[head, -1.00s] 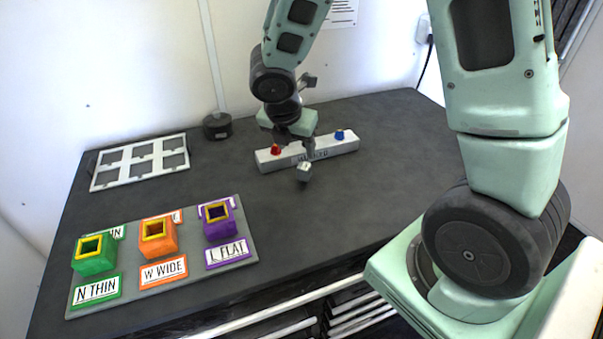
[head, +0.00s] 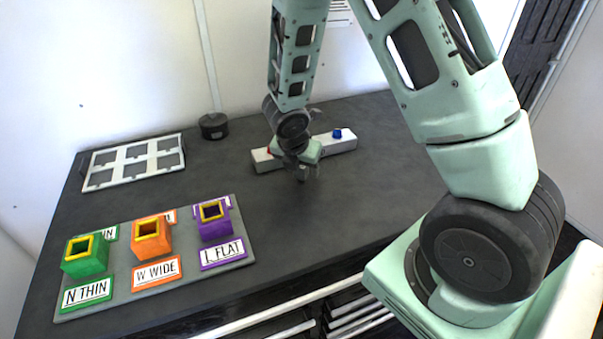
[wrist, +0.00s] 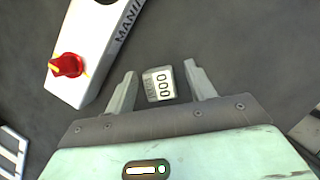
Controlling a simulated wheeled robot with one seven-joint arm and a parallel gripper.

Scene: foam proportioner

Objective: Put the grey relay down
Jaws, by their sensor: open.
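My gripper is open. In the head view my gripper (head: 302,176) is low over the worktop, just in front of the white manifold bar (head: 338,144). The relay is hard to make out there against the fingers.
The manifold carries a red knob (wrist: 67,65) and a blue knob (head: 337,133). A grey board (head: 212,276) with green, orange and purple sockets is at front left. A white six-window frame (head: 133,160) and a black cylinder (head: 213,126) are behind. The worktop's right side is clear.

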